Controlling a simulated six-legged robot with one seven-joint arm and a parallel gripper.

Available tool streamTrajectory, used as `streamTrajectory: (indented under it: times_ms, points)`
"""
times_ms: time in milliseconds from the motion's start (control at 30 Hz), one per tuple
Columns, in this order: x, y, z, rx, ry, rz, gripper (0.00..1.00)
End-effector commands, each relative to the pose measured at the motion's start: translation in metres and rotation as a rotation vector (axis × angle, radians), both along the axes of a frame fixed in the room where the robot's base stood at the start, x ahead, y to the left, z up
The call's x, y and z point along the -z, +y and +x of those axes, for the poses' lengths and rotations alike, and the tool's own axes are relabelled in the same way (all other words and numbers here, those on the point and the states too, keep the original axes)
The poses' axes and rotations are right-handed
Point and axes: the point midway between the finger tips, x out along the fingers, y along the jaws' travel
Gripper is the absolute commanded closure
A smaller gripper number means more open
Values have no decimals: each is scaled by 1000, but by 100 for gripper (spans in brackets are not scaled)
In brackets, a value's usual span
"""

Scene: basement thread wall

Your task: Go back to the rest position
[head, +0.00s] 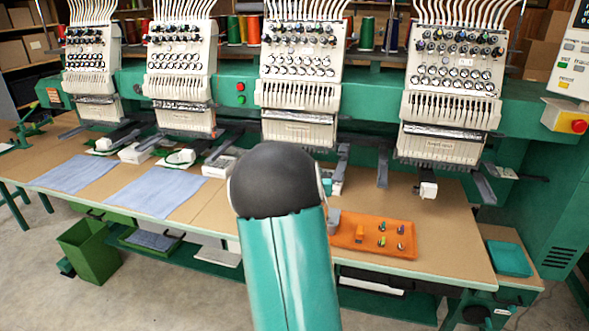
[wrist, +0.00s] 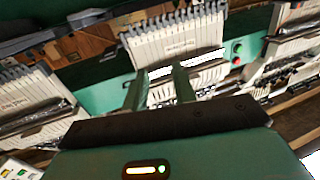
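My gripper (wrist: 160,84) shows in the wrist view, with its two green fingers apart and nothing visible between them. The fingers point toward a white embroidery head (wrist: 178,48) on the green machine. I cannot tell the distance between them. In the head view my arm fills the middle foreground, and the gripper is mostly or wholly hidden behind it.
A row of embroidery heads (head: 300,58) stands over the tan table (head: 420,240). An orange tray (head: 350,246) with small spools lies right of my arm. Blue cloths (head: 155,190) lie left. A green bin (head: 88,252) and teal dish (head: 509,258) are nearby.

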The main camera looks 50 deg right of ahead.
Motion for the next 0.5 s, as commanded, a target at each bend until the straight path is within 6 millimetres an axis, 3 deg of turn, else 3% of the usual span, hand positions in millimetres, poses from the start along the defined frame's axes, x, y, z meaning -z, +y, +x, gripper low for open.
streamTrajectory:
  times_ms: [333, 433, 500]
  points:
    - [-1, 2, 2, -3, 1, 6, 73]
    - [-6, 17, 10, -20, 9, 42, 73]
    - [-12, 38, 19, -44, 23, 89, 73]
